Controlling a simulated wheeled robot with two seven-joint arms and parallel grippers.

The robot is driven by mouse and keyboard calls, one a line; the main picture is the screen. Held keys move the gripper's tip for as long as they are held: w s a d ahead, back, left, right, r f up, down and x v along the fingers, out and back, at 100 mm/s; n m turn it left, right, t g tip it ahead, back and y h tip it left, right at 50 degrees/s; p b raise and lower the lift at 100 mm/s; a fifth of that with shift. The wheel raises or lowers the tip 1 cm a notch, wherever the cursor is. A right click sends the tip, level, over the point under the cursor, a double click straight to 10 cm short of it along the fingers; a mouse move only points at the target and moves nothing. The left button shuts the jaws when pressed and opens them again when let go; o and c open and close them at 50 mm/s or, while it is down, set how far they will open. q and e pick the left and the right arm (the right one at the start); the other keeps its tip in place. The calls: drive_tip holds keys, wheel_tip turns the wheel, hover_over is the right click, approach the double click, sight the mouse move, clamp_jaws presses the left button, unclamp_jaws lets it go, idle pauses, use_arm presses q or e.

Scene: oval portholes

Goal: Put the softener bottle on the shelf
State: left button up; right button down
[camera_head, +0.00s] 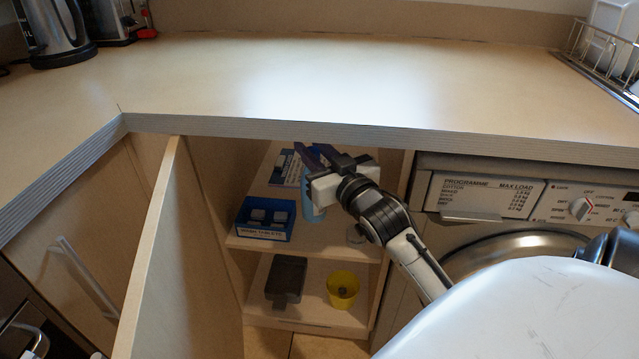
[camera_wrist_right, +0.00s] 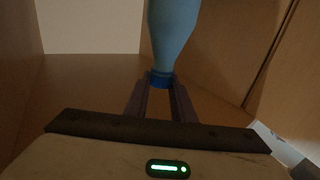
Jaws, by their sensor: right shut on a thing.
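The softener bottle (camera_head: 312,208) is light blue and is inside the open cupboard under the worktop, partly hidden by my right gripper (camera_head: 308,160). In the right wrist view, the bottle (camera_wrist_right: 173,35) stands out beyond the gripper, with its darker blue cap (camera_wrist_right: 160,79) between the two fingers. My right gripper is shut on it at the cap end. The bottle is above the middle shelf (camera_head: 325,247); I cannot tell whether its base touches the shelf. My left gripper is not in view.
Below are a dark grey container (camera_head: 286,278) and a yellow pot (camera_head: 342,289). The open door (camera_head: 160,260) bounds the left, the washing machine (camera_head: 500,225) the right.

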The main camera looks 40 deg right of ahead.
drive_tip(key=shift+w+d+f+m+h+b, duration=0.15)
drive_tip(key=shift+w+d+h+b, duration=0.15)
drive_tip(key=shift+d, duration=0.35)
drive_tip(key=shift+w+d+f+m+h+b, duration=0.15)
drive_tip(key=shift+d+b, duration=0.2)
drive_tip(key=shift+d, duration=0.25)
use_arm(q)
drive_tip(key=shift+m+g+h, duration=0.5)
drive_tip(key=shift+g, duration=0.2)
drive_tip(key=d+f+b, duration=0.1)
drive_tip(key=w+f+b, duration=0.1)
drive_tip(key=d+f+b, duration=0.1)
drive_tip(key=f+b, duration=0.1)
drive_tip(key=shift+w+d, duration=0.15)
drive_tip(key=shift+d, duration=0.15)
use_arm(e)
wheel_tip(320, 180, down, 10)
drive_tip(key=shift+d+r, duration=0.2)
drive_tip(key=shift+d, duration=0.05)
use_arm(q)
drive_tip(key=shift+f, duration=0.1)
use_arm(e)
drive_tip(key=c, duration=1.5)
unclamp_jaws()
drive_tip(key=shift+f, duration=0.2)
drive_tip(key=shift+r, duration=0.1)
